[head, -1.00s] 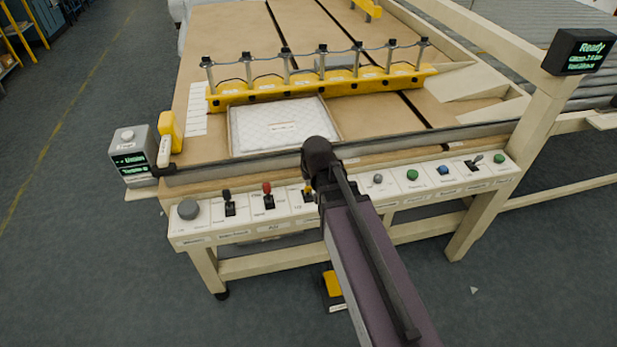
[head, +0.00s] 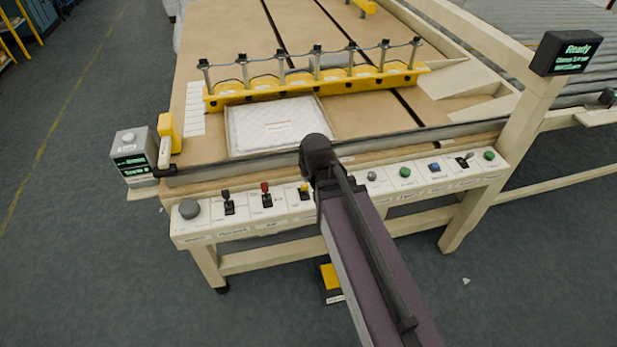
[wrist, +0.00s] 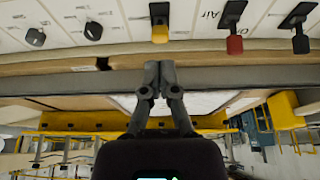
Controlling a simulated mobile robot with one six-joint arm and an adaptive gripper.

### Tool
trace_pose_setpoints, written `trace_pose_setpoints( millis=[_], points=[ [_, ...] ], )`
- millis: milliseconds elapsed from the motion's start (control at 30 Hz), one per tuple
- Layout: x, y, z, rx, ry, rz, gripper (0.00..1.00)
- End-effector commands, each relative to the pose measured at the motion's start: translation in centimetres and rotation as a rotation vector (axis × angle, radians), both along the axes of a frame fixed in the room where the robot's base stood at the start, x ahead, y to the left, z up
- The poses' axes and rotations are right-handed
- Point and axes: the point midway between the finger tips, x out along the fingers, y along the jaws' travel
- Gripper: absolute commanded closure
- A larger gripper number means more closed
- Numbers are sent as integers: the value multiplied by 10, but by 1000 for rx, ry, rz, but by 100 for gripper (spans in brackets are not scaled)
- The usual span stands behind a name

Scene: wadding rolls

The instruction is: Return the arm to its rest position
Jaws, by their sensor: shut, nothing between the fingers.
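My gripper (wrist: 160,82) shows in the wrist view with its two dark fingers together and nothing between them. It appears close to the bench's front edge, with the control panel (wrist: 270,20) at the top of that picture. In the head view, my purple arm reaches up from the bottom to a dark wrist joint in front of the bench, and the fingers are hidden there. The control panel (head: 335,186) carries levers and coloured buttons, and my arm covers part of its middle.
The bench (head: 232,45) holds a yellow clamp bar (head: 238,95) and a white quilted pad in a tray (head: 229,140). A grey box with a screen (head: 133,150) stands at the left corner. A "Ready" display (head: 566,54) rises at the right. A yellow pedal (head: 330,277) is below. Floor at left is clear.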

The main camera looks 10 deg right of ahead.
Motion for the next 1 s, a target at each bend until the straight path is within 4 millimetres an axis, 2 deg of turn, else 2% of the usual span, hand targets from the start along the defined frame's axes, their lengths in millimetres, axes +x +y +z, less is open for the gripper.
trace_pose_setpoints(
  millis=[367, 567, 800, 1000],
  points=[
    [-3, -3, -1, -2, 13, -4, 100],
    [-29, -24, -7, -11, 119, -30, 100],
    [-74, -54, -12, -17, 306, -74, 100],
    [-88, -62, -12, -16, 365, -83, 100]
  ],
)
